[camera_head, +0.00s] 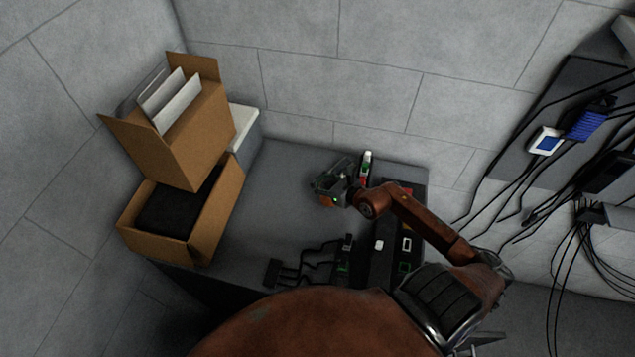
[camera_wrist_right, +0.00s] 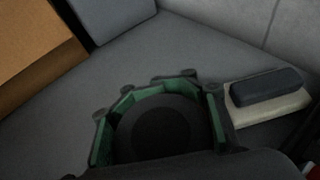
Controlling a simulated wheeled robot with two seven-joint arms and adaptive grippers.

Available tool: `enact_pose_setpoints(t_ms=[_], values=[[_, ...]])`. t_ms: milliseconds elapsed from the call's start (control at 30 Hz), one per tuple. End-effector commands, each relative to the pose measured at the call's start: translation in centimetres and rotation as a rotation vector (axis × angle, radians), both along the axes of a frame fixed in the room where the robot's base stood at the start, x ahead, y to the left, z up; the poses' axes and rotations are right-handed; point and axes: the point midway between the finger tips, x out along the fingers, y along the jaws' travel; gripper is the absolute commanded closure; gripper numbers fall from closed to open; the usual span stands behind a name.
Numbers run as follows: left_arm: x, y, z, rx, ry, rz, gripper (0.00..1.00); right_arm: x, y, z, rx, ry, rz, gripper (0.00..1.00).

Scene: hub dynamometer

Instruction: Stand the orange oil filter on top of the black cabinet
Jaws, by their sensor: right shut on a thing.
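The orange oil filter (camera_head: 327,201) shows as a small orange patch under my right gripper (camera_head: 331,188) in the head view. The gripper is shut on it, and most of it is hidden. In the right wrist view a dark round end (camera_wrist_right: 160,128) sits between the green-lined fingers of the right gripper (camera_wrist_right: 158,100). The black cabinet (camera_head: 285,190) has a broad dark grey top, and the gripper is over its back middle part. I cannot tell whether the filter touches the top. My left gripper is not in view.
Cardboard boxes (camera_head: 190,135) stand on the left, with a pale box (camera_head: 244,128) behind. A small bottle-like item (camera_head: 367,168) stands just right of the gripper. Black parts (camera_head: 305,262) and cases lie at the front and right. The top between boxes and gripper is clear.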

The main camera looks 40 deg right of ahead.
Motion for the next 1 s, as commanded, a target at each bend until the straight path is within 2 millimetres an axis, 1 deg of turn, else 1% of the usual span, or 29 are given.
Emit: enact_pose_setpoints(t_ms=[33, 133, 400, 533, 567, 1000], values=[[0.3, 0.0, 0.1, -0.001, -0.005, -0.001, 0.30, -0.1, -0.1, -0.8, -0.002, 0.003, -0.001, 1.00], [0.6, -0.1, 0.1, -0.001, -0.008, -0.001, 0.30, 0.0, -0.1, -1.6, -0.002, 0.000, 0.000, 1.00], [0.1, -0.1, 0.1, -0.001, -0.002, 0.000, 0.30, 0.0, 0.0, -1.8, 0.000, -0.001, -0.001, 1.00], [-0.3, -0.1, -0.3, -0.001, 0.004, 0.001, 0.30, -0.1, 0.0, -2.2, 0.001, -0.001, -0.001, 1.00], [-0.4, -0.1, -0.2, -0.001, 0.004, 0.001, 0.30, -0.1, -0.1, -2.2, 0.000, 0.001, -0.001, 0.73], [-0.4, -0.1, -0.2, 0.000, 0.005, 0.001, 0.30, -0.1, -0.1, -2.1, -0.001, 0.001, -0.001, 0.42]])
